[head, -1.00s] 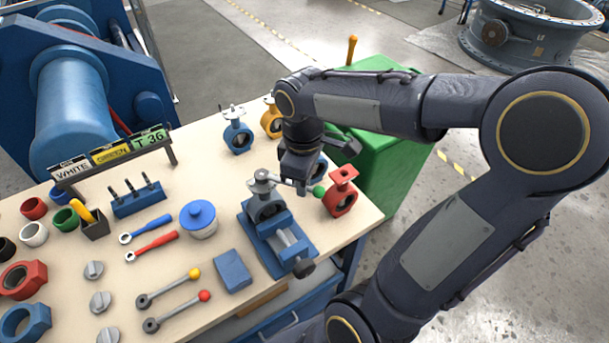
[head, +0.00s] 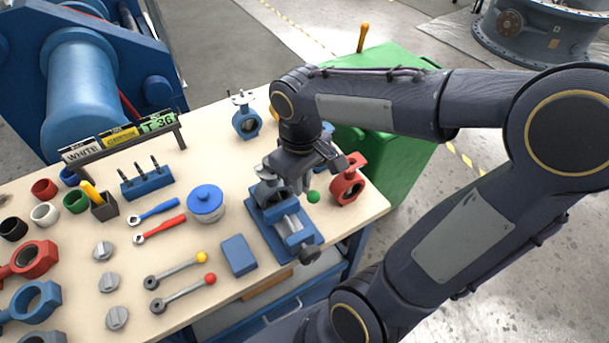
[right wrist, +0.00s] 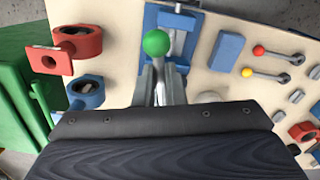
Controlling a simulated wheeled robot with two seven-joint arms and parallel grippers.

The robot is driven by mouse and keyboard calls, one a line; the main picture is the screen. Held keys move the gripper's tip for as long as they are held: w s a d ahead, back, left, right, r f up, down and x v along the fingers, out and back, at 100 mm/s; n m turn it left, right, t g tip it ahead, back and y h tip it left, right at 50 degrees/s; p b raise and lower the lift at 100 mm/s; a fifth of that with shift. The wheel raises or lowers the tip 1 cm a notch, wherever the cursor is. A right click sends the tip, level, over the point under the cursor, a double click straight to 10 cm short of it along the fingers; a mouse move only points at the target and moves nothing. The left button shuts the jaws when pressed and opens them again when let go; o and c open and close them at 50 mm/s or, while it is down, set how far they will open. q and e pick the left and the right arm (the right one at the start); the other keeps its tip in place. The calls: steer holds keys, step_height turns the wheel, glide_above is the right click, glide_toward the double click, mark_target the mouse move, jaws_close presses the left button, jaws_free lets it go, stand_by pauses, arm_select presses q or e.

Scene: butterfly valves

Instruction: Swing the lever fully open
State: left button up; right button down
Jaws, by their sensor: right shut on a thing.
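A grey butterfly valve (head: 268,190) is clamped in a blue vise (head: 297,235) near the table's right edge. Its lever ends in a green ball (head: 313,197), which points right and toward the front in the head view. My right gripper (head: 303,183) is shut on the lever just behind the ball and hides most of the lever and part of the valve top. In the right wrist view the gripper fingers (right wrist: 160,84) are close together on the lever, with the green ball (right wrist: 156,43) beyond them. My left gripper is not in view.
A red valve (head: 348,180) stands close to the right of the lever, with a blue valve (right wrist: 86,91) near it. Another blue valve (head: 245,122) is at the back. A blue-lidded pot (head: 205,203) and a blue block (head: 238,255) lie left of the vise. A green cabinet (head: 385,165) stands beyond.

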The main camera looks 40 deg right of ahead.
steer(key=shift+w+a+m, duration=0.1)
steer(key=shift+a+m, duration=2.2)
steer(key=shift+m, duration=0.5)
steer(key=c, duration=1.4)
jaws_free()
step_height(320, 180, up, 7)
steer(key=p, duration=0.6)
